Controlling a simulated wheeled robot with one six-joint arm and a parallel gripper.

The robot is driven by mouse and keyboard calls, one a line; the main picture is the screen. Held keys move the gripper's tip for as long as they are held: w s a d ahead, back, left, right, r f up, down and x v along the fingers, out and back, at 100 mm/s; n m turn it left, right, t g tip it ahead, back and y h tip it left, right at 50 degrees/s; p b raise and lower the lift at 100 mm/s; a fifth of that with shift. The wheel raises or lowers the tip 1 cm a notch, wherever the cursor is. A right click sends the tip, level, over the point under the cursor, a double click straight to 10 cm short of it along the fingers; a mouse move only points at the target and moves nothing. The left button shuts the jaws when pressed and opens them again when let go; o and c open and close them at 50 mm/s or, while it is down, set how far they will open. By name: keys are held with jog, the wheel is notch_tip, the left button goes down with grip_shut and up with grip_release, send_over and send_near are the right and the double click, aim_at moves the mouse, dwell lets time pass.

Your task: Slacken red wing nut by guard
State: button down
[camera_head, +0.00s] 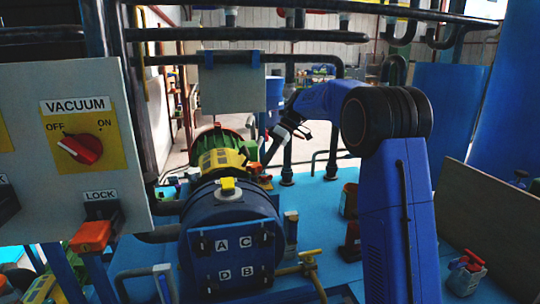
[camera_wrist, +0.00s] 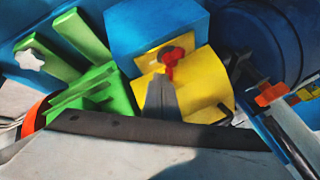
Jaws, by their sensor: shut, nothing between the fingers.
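The small red wing nut (camera_wrist: 172,60) sits on the yellow guard (camera_wrist: 208,85), near the middle of the wrist view. My gripper (camera_wrist: 160,82) is shut and empty, with its grey fingertips just below the wing nut in the picture. I cannot tell whether they touch it. In the head view, my gripper (camera_head: 268,156) points down beside the yellow guard (camera_head: 220,161), on its right. The wing nut cannot be made out there.
A blue box (camera_wrist: 155,28) and green fins (camera_wrist: 85,90) lie close by the guard. A blue vessel (camera_head: 230,212) stands in front of it. An orange-red handle (camera_wrist: 270,95) is at right in the wrist view. A control panel (camera_head: 65,130) fills the head view's left.

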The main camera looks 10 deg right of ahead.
aim_at(266, 178)
jog(key=v, duration=1.6)
jog(key=shift+r, duration=0.25)
jog(key=c, duration=2.2)
grip_release()
jog(key=shift+d+r, duration=0.15)
jog(key=shift+d, duration=0.05)
jog(key=o, duration=0.5)
jog(key=shift+a+r, duration=0.1)
jog(key=shift+a, duration=0.15)
jog(key=s+a+h, duration=0.1)
jog(key=a+h, duration=0.1)
jog(key=a, duration=0.1)
jog(key=s+a+h, duration=0.1)
jog(key=a, duration=0.1)
jog(key=shift+s+r, duration=0.15)
jog(key=shift+s, duration=0.2)
jog(key=s+a+r+t+h, duration=0.2)
jog(key=s+a+h, duration=0.2)
jog(key=f, duration=1.7)
jog(key=shift+w+f, duration=0.2)
grip_shut()
